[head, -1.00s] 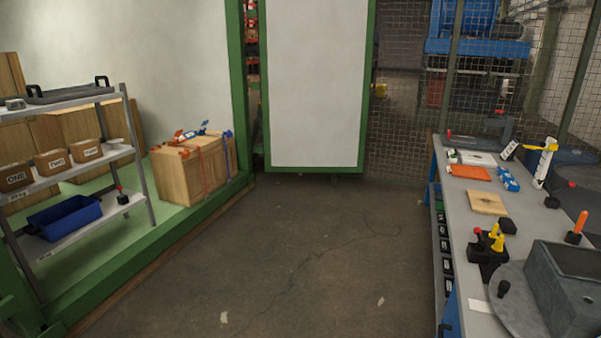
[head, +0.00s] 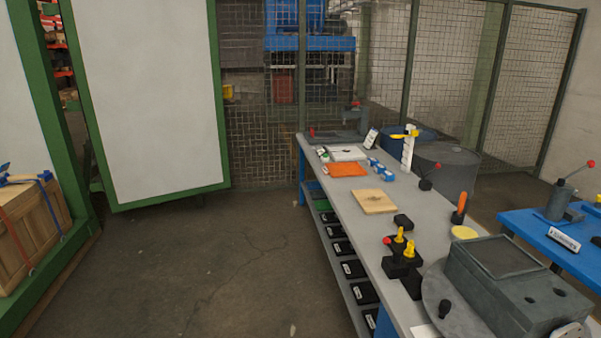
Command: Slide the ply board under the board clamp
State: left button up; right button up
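The ply board (head: 374,201) is a pale, square wooden board lying flat on the grey workbench, near the middle of its length. A small black clamp-like lever with a red knob (head: 428,181) stands to the right of the board, apart from it. A grey device with a red handle (head: 340,136) stands at the bench's far end. I cannot tell which of these is the board clamp. Nothing is visibly over the board. Neither of my grippers is in view.
An orange sheet (head: 346,170) lies beyond the board. A blue table (head: 545,232) stands right. The floor (head: 230,260) left of the bench is clear.

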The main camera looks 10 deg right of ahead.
aim_at(374, 201)
jog(key=i+j+z, duration=0.1)
jog(key=i+z, duration=0.4)
jog(key=i+j+z, duration=0.2)
jog(key=z, duration=0.25)
jog(key=i+j, duration=0.25)
jog(key=i, duration=0.3)
jog(key=i+j+u, duration=0.1)
jog(key=i+j, duration=0.15)
jog(key=i, duration=0.3)
jog(key=i+j, duration=0.2)
jog(key=i, duration=0.4)
jog(key=i+j+u, duration=0.1)
jog(key=i+j, duration=0.15)
jog(key=i, duration=0.3)
jog(key=i+j, duration=0.15)
jog(key=i, duration=0.4)
